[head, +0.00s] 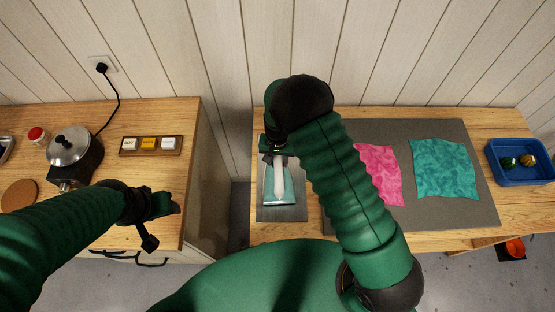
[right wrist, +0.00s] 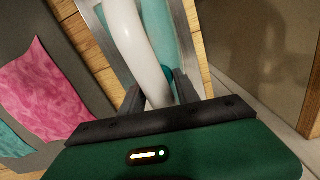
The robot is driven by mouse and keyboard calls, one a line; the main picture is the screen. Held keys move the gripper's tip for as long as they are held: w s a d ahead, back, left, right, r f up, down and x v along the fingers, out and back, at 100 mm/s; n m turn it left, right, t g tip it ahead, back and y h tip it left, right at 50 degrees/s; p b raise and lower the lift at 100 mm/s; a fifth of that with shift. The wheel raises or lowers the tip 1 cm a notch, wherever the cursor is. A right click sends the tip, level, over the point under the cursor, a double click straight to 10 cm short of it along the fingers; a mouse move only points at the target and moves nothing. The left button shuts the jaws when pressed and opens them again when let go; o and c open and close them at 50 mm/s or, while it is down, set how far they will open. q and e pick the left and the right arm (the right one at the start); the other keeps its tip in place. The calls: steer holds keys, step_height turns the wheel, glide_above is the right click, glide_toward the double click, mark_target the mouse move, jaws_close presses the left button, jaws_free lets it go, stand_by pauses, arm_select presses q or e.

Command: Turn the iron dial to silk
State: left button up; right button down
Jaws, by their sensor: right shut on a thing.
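The iron (head: 279,186), with a white handle and a teal body, rests on a grey plate (head: 290,213) at the left of the right-hand table. My right gripper (head: 277,150) is at its far end, largely covered by my arm. In the right wrist view the white handle (right wrist: 137,40) runs down between the two fingers of my right gripper (right wrist: 160,95), shut on the iron. A small dark teal round part (right wrist: 167,75), perhaps the dial, shows beside the handle. Its setting cannot be read. My left gripper (head: 166,205) hangs near the left counter's front edge; its opening is unclear.
Pink cloth (head: 384,172) and teal cloth (head: 444,168) lie on a grey mat (head: 440,215). A blue tray (head: 520,176) holds two balls. A gap separates both tables.

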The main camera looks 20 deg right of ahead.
steer(key=shift+w+f+n+b, duration=0.15)
steer(key=shift+n+b, duration=0.15)
steer(key=shift+n, duration=0.8)
steer(key=shift+r, duration=0.25)
arm_select(q)
steer(key=shift+f, duration=0.6)
arm_select(e)
steer(key=c, duration=0.9)
jaws_free()
